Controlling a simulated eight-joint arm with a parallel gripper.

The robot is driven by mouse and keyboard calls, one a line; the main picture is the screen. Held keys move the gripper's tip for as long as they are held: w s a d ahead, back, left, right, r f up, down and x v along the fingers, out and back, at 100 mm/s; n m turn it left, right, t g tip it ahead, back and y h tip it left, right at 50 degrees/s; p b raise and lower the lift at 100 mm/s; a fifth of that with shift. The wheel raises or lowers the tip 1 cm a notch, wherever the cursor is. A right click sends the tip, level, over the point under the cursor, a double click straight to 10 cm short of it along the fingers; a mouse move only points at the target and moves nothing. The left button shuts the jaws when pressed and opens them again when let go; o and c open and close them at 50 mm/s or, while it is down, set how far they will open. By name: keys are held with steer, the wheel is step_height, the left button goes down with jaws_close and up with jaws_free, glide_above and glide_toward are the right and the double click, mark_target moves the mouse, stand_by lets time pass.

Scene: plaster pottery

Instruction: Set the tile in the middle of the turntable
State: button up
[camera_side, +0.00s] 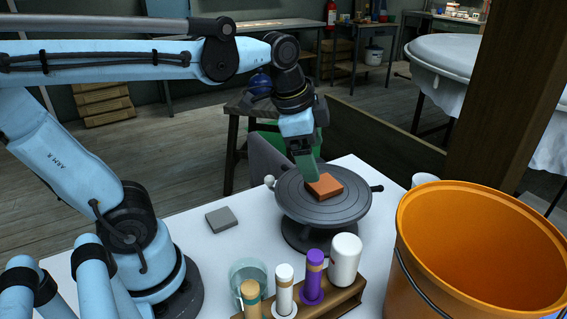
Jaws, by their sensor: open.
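A terracotta-orange square tile (326,187) lies flat on the dark grey round turntable (325,209), near the middle of its top and perhaps slightly toward the back. The turntable stands on the white table. My gripper (308,177) points down over the turntable, with its greenish fingers at the tile's left back corner. It is open. From this angle the fingers overlap in view, and I cannot tell whether they touch the tile.
A flat grey square piece (221,218) lies on the white table (200,245) left of the turntable. A wooden rack (345,299) with several bottles and a glass jar (249,275) stand in front. A large orange bucket (480,250) fills the right foreground.

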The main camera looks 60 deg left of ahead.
mark_target(324, 186)
steer(key=s+f+n, duration=0.1)
steer(key=n, duration=0.1)
steer(key=f+n+t, duration=0.1)
steer(key=n, duration=0.1)
steer(key=s+f+n+t, duration=0.1)
steer(key=f+n, duration=0.1)
steer(key=shift+s+d, duration=0.15)
steer(key=shift+s, duration=0.15)
steer(key=shift+s+f+n+t, duration=0.25)
steer(key=shift+f+n+t, duration=0.35)
steer(key=shift+n, duration=0.5)
